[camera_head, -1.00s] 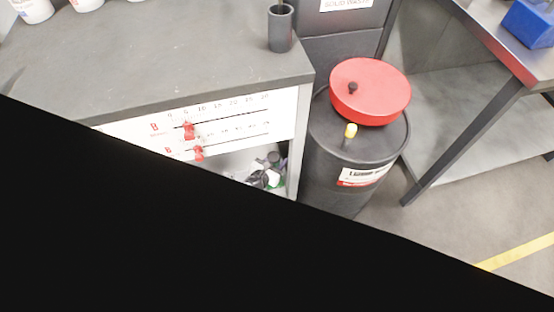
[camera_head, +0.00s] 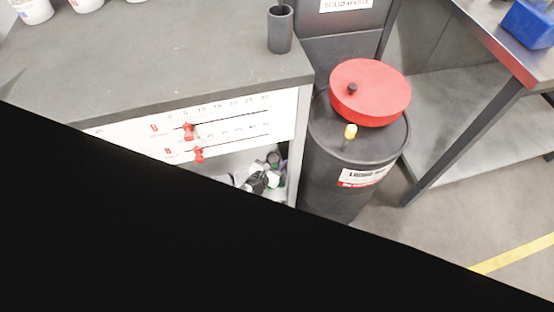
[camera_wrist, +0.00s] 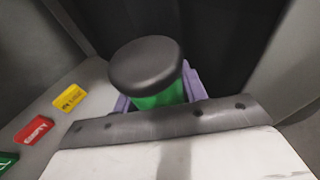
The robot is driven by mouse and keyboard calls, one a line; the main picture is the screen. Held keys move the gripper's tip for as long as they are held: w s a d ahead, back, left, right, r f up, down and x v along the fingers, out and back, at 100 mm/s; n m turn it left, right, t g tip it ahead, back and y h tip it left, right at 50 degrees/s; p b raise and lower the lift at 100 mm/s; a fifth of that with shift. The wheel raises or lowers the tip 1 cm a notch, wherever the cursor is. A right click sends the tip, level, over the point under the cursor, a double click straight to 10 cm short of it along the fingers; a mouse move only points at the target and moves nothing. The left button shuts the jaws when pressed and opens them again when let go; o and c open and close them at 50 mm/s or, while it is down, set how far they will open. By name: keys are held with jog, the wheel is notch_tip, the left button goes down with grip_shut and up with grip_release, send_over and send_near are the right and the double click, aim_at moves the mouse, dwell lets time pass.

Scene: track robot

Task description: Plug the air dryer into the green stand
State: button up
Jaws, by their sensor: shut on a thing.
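A green cylinder (camera_wrist: 160,98) with a wide black cap (camera_wrist: 146,62), which seems to be the air dryer, stands out in the middle of the wrist view. My gripper (camera_wrist: 161,94) shows as purple fingers on both sides of it, shut on it. The cylinder's lower end is hidden behind a dark strip and a white panel across the bottom of the view. In the head view my gripper and the cylinder do not show. A large black shape covers the lower left there. I cannot make out a green stand in either view.
In the wrist view, yellow (camera_wrist: 70,98) and red (camera_wrist: 34,130) labels lie on a grey surface. In the head view, a grey bench (camera_head: 150,60) carries a dark cup (camera_head: 280,30). A black drum (camera_head: 335,178) with a red lid (camera_head: 370,92) stands beside it.

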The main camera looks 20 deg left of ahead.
jog(key=shift+r+p, duration=0.3)
jog(key=shift+r, duration=0.2)
jog(key=shift+w+r, duration=0.1)
jog(key=shift+r, duration=0.05)
dwell(1.2)
jog(key=shift+f+b, duration=0.55)
jog(key=shift+f, duration=0.35)
jog(key=o, duration=1.3)
jog(key=shift+s+r, duration=0.1)
jog(key=shift+s, duration=0.1)
